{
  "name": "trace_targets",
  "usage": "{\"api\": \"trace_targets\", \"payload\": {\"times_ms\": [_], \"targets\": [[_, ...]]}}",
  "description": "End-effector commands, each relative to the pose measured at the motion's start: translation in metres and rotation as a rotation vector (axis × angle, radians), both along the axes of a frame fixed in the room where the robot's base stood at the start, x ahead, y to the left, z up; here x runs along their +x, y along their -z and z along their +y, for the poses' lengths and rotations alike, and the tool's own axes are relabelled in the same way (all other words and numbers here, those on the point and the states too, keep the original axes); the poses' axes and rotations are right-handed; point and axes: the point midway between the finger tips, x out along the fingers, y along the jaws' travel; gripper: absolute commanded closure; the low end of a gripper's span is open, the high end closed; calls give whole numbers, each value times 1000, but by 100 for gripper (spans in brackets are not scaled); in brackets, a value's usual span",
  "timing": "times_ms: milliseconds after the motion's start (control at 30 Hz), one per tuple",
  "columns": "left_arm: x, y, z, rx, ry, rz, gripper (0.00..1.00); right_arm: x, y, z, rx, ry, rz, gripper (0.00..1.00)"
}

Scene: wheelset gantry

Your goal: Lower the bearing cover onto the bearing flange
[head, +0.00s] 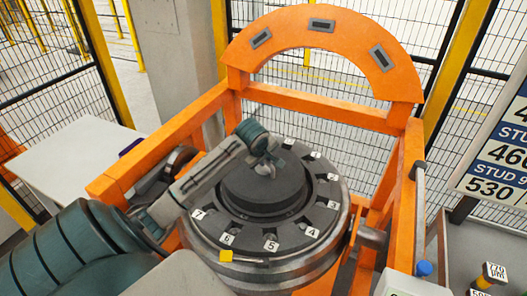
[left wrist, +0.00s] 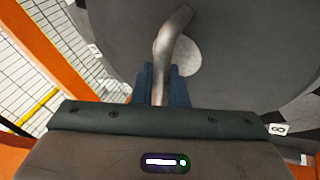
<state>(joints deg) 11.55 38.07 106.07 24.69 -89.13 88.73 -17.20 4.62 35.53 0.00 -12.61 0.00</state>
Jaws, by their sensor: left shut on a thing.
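The bearing cover (head: 262,198) is a dark round disc in the middle of the head view. A bent metal handle (left wrist: 168,45) rises from its centre. My left gripper (head: 266,160) is above the cover and shut on this handle; its fingers (left wrist: 163,85) close around the handle in the left wrist view. The bearing flange (head: 290,236) is a dark ring with numbered white labels and slots, surrounding the cover from this angle. The cover looks roughly level and centred. I cannot tell whether it touches the flange. My right gripper is not in view.
An orange gantry frame (head: 320,110) with an arched top stands behind and around the flange. A white table (head: 70,165) is at left. A stud sign (head: 497,150) and small labelled blocks (head: 492,274) are at right.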

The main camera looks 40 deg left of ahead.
Motion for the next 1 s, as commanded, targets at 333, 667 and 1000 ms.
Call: {"api": "trace_targets", "payload": {"times_ms": [333,667,1000], "targets": [[0,8,0,1,0,0,100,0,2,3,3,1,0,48],[0,16,0,1,0,0,100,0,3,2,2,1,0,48],[0,16,0,1,0,0,61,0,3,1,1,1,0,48]]}}
